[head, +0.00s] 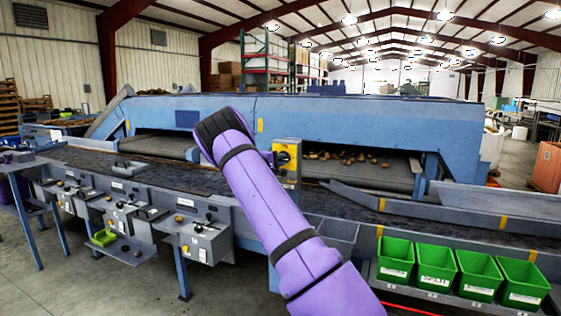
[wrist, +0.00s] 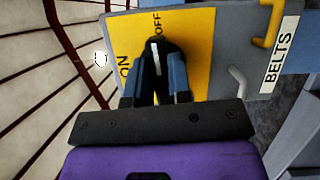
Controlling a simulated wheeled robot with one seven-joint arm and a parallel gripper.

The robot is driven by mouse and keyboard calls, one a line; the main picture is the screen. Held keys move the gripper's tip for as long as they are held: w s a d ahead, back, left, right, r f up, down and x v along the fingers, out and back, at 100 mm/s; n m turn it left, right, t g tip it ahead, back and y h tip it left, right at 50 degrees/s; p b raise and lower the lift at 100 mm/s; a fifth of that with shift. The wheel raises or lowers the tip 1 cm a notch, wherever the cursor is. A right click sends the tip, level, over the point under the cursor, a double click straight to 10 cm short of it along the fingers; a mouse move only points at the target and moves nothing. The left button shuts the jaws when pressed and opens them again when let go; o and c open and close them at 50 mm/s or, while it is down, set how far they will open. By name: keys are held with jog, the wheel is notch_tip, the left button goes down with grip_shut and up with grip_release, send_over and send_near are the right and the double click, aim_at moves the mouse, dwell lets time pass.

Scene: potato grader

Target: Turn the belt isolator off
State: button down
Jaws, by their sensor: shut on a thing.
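The belt isolator is a grey box with a yellow plate (wrist: 200,50), printed ON and OFF, beside a BELTS label (wrist: 280,55). It also shows in the head view as a yellow-fronted box (head: 287,153) just right of my arm's end. Its black knob (wrist: 157,48) has a white line that points up the wrist picture, toward the OFF print. My gripper (wrist: 157,76) is shut on the knob, one blue-grey finger on each side. In the head view my purple arm mostly hides the gripper.
A dark conveyor (head: 170,180) runs below and in front of the isolator. Potatoes (head: 345,157) lie on the grader bed to its right. Green bins (head: 437,270) stand front right, and grey control boxes (head: 205,240) front left. A bent grey handle (wrist: 238,83) is near the plate.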

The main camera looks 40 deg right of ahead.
jog(key=shift+f+m, duration=0.1)
jog(key=shift+m, duration=0.5)
jog(key=c, duration=1)
grip_release()
jog(key=shift+c, duration=0.2)
jog(key=a, duration=1.1)
